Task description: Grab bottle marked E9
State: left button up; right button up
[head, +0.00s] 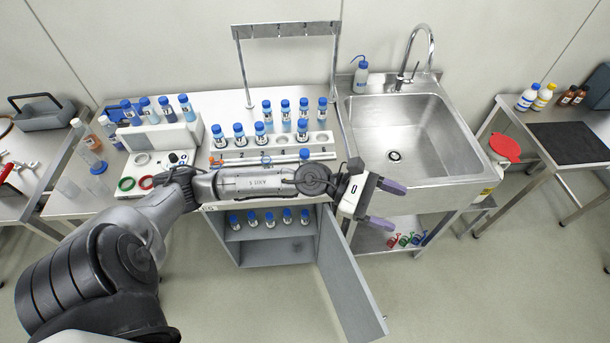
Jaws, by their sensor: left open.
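Several small blue-capped bottles with dark, white-marked labels are in view; the labels are too small to read, so I cannot tell which is E9. Some stand on a bench rack, in a back row (286,110) and a front row (239,134). One more blue cap (305,155) shows just in front of the rack, partly hidden by my arm. Others (269,218) stand on the upper shelf of the open cabinet under the bench. My left gripper (391,204) is open and empty, right of the cabinet, in front of the sink. My right gripper is not in view.
The cabinet door (350,285) swings out toward me on the right. The steel sink (398,135) is right of the bench. A grey-white device (160,137) with blue-capped bottles stands at left. A side table (570,142) holds bottles at right. The front floor is clear.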

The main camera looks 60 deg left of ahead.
pick_arm(q)
jog(key=w+a+f+m+g+y+b, duration=0.2)
jog(key=a+f+m+g+y+b, duration=0.25)
jog(key=a+f+m, duration=0.35)
jog(key=m+g+y+b, duration=0.2)
jog(key=m+y+b, duration=0.3)
jog(key=y, duration=0.9)
send_near(304, 153)
jog(key=shift+n+g, duration=0.25)
jog(key=shift+n, duration=0.35)
jog(key=x, duration=0.2)
jog(key=b+x, duration=0.1)
jog(key=x, duration=0.3)
jog(key=shift+w+r+b, duration=0.15)
jog(key=shift+w+b, duration=0.2)
jog(key=shift+b, duration=0.05)
jog(key=shift+x, duration=2.55)
jog(key=shift+a+f+b, duration=0.15)
jog(key=shift+f+b, duration=0.15)
jog(key=shift+f, duration=0.2)
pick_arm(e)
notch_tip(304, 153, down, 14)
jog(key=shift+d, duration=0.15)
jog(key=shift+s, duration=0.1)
